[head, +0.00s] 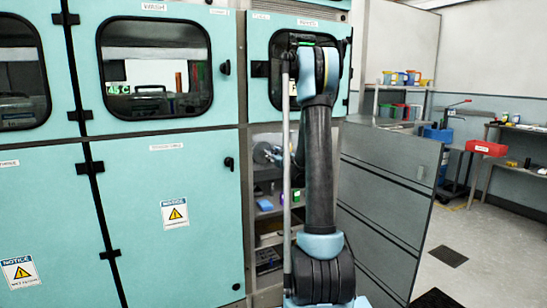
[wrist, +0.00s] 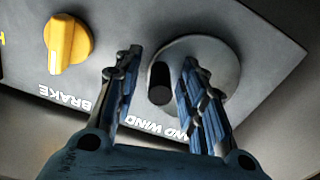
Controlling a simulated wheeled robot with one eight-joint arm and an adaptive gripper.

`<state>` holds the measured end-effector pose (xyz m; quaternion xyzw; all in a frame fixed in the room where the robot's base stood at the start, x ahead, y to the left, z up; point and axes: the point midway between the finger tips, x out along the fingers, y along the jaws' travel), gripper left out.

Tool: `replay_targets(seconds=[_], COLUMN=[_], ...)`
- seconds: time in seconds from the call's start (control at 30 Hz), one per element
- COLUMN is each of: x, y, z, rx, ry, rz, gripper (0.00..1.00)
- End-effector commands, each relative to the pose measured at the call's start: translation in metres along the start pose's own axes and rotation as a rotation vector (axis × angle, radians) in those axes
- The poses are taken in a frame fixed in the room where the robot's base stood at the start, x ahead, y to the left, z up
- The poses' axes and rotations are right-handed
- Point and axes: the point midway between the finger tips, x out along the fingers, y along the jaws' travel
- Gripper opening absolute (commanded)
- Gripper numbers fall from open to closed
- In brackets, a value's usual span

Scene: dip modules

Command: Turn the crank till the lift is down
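In the wrist view, the crank is a round grey disc (wrist: 212,60) on a dark panel marked HAND WIND, with a short black handle (wrist: 160,84) standing out near its left edge. My gripper (wrist: 161,62) is open, its two blue-grey fingers pointing at the panel. The handle shows between the fingers, closer to the right one; I cannot tell whether they touch. The right finger covers part of the disc. In the head view my arm hides the gripper and the crank. I cannot make out the lift in either view.
A yellow BRAKE knob (wrist: 68,40) sits left of the crank on the same panel. In the head view, teal cabinets (head: 160,225) with windows fill the left. A dark grey panel (head: 385,200) stands right of my arm. A red bin (head: 486,148) and open floor lie further right.

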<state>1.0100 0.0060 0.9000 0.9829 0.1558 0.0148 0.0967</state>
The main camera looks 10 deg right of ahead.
Motion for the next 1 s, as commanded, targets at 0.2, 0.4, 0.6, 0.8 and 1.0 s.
replay_targets(seconds=[0.2, 0.4, 0.6, 0.8, 1.0], x=[0.000, -0.001, -0.001, -0.001, -0.001], y=[0.000, 0.003, 0.002, 0.001, -0.001], z=[0.000, 0.001, 0.002, 0.005, 0.012], rx=[0.000, 0.001, 0.024, 0.113, 0.270], ry=[0.000, 0.000, 0.000, 0.000, 0.000], rz=[0.000, 0.001, 0.002, 0.002, 0.003], gripper=[0.09, 0.00, 0.00, 0.00, 0.00])
